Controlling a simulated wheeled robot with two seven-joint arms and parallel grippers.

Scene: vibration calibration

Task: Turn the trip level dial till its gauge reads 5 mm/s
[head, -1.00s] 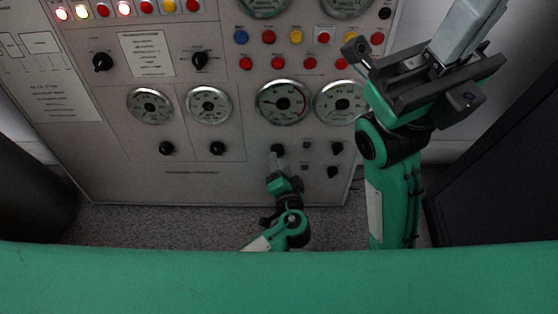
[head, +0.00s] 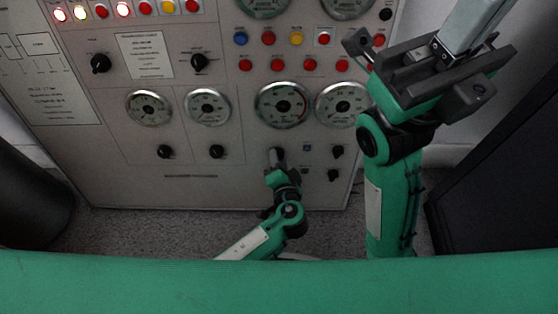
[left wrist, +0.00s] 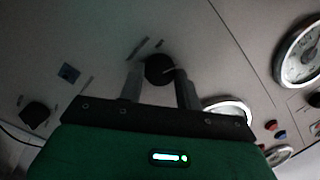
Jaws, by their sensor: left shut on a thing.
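The dial that my left gripper holds is a black round knob (left wrist: 159,69) with a pale pointer line, low on the grey panel. My left gripper (head: 277,153) is shut on it. In the left wrist view one grey finger stands on each side of the knob. Directly above it in the head view is a round white gauge (head: 283,104) with a red arc; its needle and figures are too small to read surely. The panel labels are unreadable. My right gripper (head: 470,25) is raised near the camera, away from the panel, its grey fingers seemingly together and empty.
Another gauge (head: 341,104) stands to the right, partly beside my right arm. Further knobs (head: 216,151) are to the left. A dark cabinet (head: 500,170) stands at right.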

